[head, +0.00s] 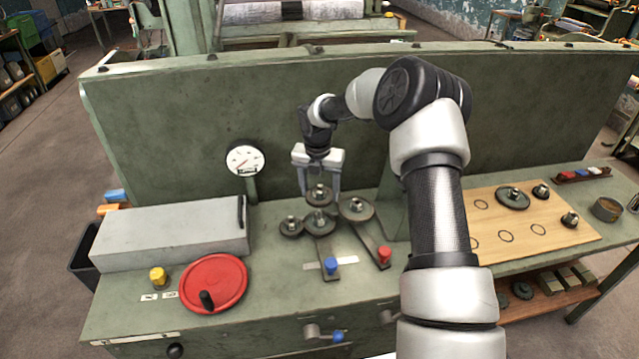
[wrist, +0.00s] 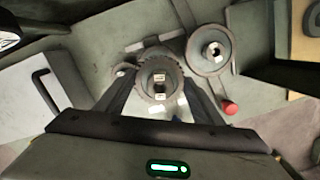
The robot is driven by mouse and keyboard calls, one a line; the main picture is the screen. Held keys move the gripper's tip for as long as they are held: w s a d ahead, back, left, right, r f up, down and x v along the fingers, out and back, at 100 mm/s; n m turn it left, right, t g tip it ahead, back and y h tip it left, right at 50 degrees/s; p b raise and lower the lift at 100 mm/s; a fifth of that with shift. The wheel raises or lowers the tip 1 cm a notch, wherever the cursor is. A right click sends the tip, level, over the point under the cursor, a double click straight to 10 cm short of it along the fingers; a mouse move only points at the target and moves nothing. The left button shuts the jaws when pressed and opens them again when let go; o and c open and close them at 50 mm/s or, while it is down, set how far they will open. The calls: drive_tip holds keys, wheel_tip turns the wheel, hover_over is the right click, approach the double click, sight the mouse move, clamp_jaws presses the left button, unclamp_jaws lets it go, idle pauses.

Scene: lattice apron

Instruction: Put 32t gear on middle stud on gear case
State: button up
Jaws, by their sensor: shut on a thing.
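My gripper (head: 320,192) is shut on a dark toothed gear (head: 319,199), held roughly level above the gear case. In the wrist view the held gear (wrist: 145,83) sits between both fingers. On the case, a gear on a stud (head: 318,224) lies just below it in the head view. A small gear (head: 290,228) is to its left and a larger gear (head: 357,211) to its right; the larger one also shows in the wrist view (wrist: 221,50). The held gear covers part of what is beneath, so the gap to the stud cannot be told.
A wooden board (head: 485,250) with drawn circles and several parts lies at right. A blue-knobbed lever (head: 331,266) and a red-knobbed lever (head: 384,255) stand in front of the gears. A red handwheel (head: 213,270) and grey cover (head: 165,232) are left. An upright green panel (head: 200,110) stands behind.

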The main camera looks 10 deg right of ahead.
drive_tip(key=shift+w+n, duration=0.25)
drive_tip(key=shift+n, duration=0.25)
drive_tip(key=shift+w+f, duration=0.1)
drive_tip(key=shift+f, duration=0.2)
drive_tip(key=shift+f+b, duration=1.45)
drive_tip(key=shift+f, duration=0.45)
drive_tip(key=shift+f+b, duration=0.6)
drive_tip(key=shift+f, duration=0.95)
idle(0.7)
